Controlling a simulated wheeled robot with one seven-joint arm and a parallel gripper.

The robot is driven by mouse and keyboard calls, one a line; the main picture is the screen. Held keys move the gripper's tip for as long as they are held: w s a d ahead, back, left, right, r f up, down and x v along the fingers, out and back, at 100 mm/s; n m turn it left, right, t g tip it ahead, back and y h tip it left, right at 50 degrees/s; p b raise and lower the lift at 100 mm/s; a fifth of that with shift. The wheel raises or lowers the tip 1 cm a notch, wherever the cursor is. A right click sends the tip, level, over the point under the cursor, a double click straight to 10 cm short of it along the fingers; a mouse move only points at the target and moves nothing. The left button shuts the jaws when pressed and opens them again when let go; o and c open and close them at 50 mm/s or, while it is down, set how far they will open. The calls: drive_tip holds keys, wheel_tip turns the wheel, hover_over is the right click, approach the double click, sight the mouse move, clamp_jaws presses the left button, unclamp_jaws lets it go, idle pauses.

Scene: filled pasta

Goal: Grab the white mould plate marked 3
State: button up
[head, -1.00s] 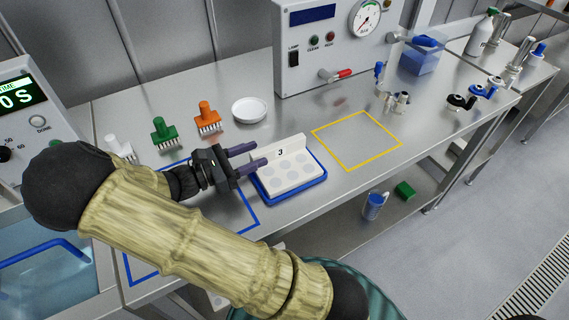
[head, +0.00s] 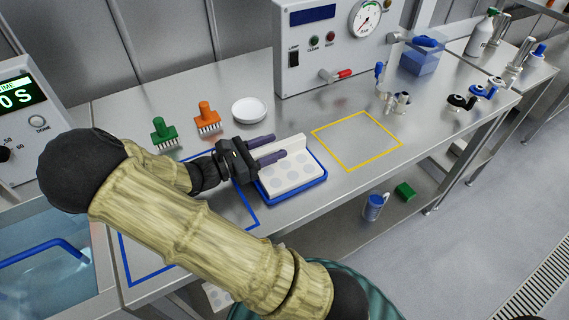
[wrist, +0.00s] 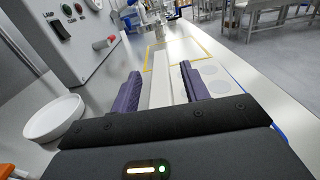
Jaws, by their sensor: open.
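The white mould plate (head: 290,175) has round recesses and a raised back edge, and it sits in a blue tray (head: 300,196) on the steel bench. Its number is hidden behind my fingers in the head view. My gripper (head: 269,150) is open, with its two purple fingers at the raised back edge. In the wrist view the plate (wrist: 170,92) runs forward with its raised edge between the fingers (wrist: 163,88). I cannot tell whether either finger touches it.
A yellow outlined square (head: 358,140) of bare bench lies to the right. A white dish (head: 250,110), an orange brush (head: 208,117) and a green brush (head: 164,133) stand behind my gripper. The control box (head: 335,45) stands at the back.

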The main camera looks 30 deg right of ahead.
clamp_jaws()
drive_tip(key=shift+r, duration=0.1)
idle(0.3)
wheel_tip(320, 180, up, 18)
drive_tip(key=p, duration=0.3)
drive_tip(key=shift+p, duration=0.35)
